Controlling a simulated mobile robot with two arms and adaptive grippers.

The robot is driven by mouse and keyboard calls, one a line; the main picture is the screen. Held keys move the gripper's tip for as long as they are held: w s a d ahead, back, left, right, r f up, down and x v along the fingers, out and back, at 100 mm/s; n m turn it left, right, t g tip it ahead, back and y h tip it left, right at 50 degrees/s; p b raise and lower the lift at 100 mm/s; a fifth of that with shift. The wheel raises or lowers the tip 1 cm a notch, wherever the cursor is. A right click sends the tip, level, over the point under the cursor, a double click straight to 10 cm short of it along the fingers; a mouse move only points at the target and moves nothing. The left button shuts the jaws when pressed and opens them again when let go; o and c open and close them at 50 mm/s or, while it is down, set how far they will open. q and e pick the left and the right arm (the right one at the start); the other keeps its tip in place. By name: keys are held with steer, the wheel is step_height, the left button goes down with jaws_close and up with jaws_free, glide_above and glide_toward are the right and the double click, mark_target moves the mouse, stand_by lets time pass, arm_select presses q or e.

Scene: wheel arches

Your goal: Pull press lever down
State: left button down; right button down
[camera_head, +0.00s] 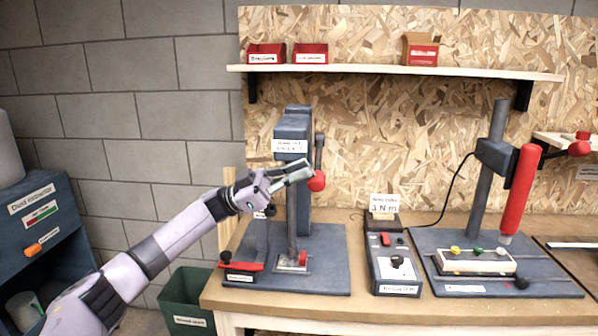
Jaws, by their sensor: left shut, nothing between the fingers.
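The press (292,125) is a dark blue-grey column on a base plate (325,270) on the workbench. Its dark lever (319,152) is on the press's right side, close to vertical in the picture, with a red knob (317,182) at the lower end. My left gripper (308,172) reaches across the front of the press from the left. Its fingers are shut and hold nothing. The fingertips are at the lever, just above and left of the knob; I cannot tell whether they touch it. My right gripper is not in view.
A control box (394,265) stands right of the press. Further right is a stand (487,160) with a red tool (521,185) over a workpiece tray (475,262). A shelf (390,70) with red bins hangs above. A green bin (187,297) stands below the bench's left edge.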

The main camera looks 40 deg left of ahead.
arm_select(q)
step_height(320, 180, down, 6)
steer(key=w+m+g+b, duration=0.1)
steer(key=m+g+b, duration=0.1)
steer(key=m+b, duration=0.1)
steer(key=shift+a, duration=0.25)
steer(key=shift+f, duration=0.1)
